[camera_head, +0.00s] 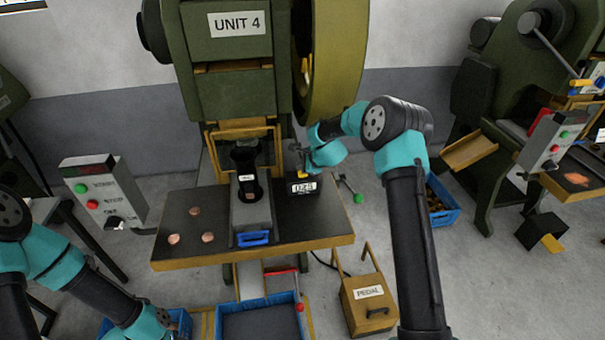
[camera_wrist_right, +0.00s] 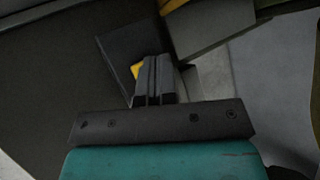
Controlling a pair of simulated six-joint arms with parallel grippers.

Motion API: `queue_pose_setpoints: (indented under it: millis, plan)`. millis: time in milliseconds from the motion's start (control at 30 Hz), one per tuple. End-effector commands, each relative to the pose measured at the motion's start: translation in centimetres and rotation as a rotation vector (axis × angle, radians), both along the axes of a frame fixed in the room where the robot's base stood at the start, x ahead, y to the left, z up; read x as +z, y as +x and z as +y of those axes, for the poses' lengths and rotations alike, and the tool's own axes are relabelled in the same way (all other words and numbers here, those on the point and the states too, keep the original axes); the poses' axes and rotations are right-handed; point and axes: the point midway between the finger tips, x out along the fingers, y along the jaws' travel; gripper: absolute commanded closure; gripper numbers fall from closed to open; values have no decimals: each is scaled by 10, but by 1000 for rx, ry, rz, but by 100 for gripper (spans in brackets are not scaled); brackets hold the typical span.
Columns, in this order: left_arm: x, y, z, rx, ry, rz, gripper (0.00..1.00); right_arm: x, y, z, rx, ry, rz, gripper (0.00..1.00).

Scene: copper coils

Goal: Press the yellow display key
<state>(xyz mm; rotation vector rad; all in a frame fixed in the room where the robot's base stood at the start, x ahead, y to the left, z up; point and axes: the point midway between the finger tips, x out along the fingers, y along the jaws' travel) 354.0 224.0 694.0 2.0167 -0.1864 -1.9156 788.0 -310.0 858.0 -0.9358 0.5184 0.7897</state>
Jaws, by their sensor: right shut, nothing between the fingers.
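The yellow display key (camera_head: 301,174) sits on top of a small dark display box (camera_head: 303,187) that reads what looks like 028, at the right of the press table. My right gripper (camera_head: 302,160) is shut and empty, pointing down just above the key. In the right wrist view the shut fingers (camera_wrist_right: 153,78) cover most of the key, and a yellow corner (camera_wrist_right: 135,71) shows at their left. I cannot tell whether the fingertips touch it. My left arm is at the lower left, and its gripper is not visible.
The press table (camera_head: 330,238) holds several copper discs (camera_head: 195,211) and a central die block (camera_head: 252,215). A control box (camera_head: 103,190) with green and red buttons stands at left. A pedal box (camera_head: 368,303) and a blue bin (camera_head: 262,309) are below.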

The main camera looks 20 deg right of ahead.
Motion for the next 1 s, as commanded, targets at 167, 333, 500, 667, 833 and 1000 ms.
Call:
queue_pose_setpoints:
  millis: [167, 333, 500, 667, 833, 1000]
  plan:
    - [0, 0, 0, 0, 0, 0, 57, -4, 0, 0, -1, 1, 0, 100]
    - [0, 0, 0, 0, 0, 0, 57, -8, 0, 0, -1, 1, 0, 100]
    - [0, 0, 0, 0, 0, 0, 57, -9, 0, 0, 0, 0, 0, 100]
    - [0, 0, 0, 0, 0, 0, 57, -9, 0, 0, 0, 0, 0, 100]
    - [0, 0, 0, 0, 0, 0, 57, -10, 0, 0, 0, 0, 0, 100]
    - [0, 0, 0, 0, 0, 0, 57, -11, 0, 0, 0, 0, 0, 100]
